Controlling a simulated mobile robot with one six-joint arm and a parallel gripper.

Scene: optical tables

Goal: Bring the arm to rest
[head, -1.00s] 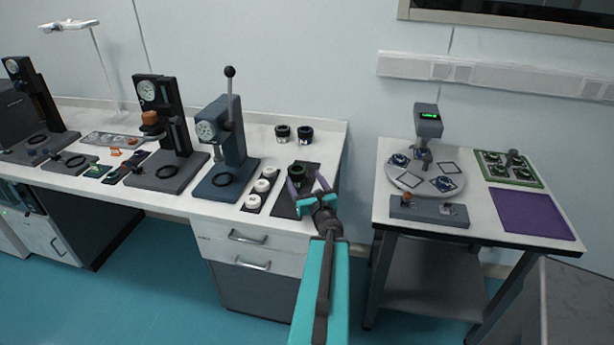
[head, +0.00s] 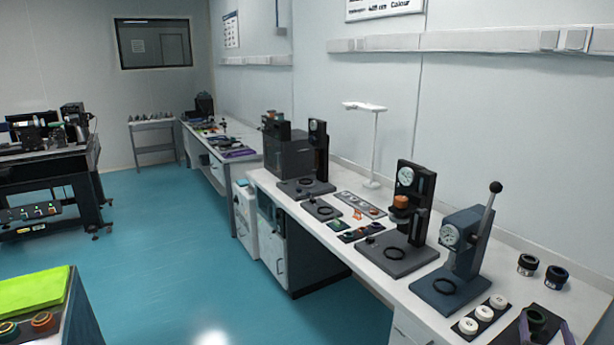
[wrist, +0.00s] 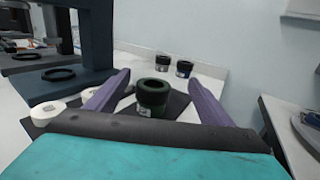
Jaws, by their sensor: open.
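My gripper (wrist: 157,74) is open, with its two purple fingers spread apart in the wrist view. A dark jar-like cylinder (wrist: 153,97) with a black rim and green inside stands upright on a dark mat, seen between the fingers. I cannot tell how far apart the fingers and the cylinder are. Nothing is held. In the head view only a little of the gripper shows at the lower right corner, by the same cylinder (head: 536,319). Most of my arm is outside that view.
A blue-grey lever press (head: 463,245) and a black dial stand (head: 408,215) stand on the bench. Two dark cylinders (head: 556,277) stand behind. The blue floor (head: 190,250) left of the bench is open.

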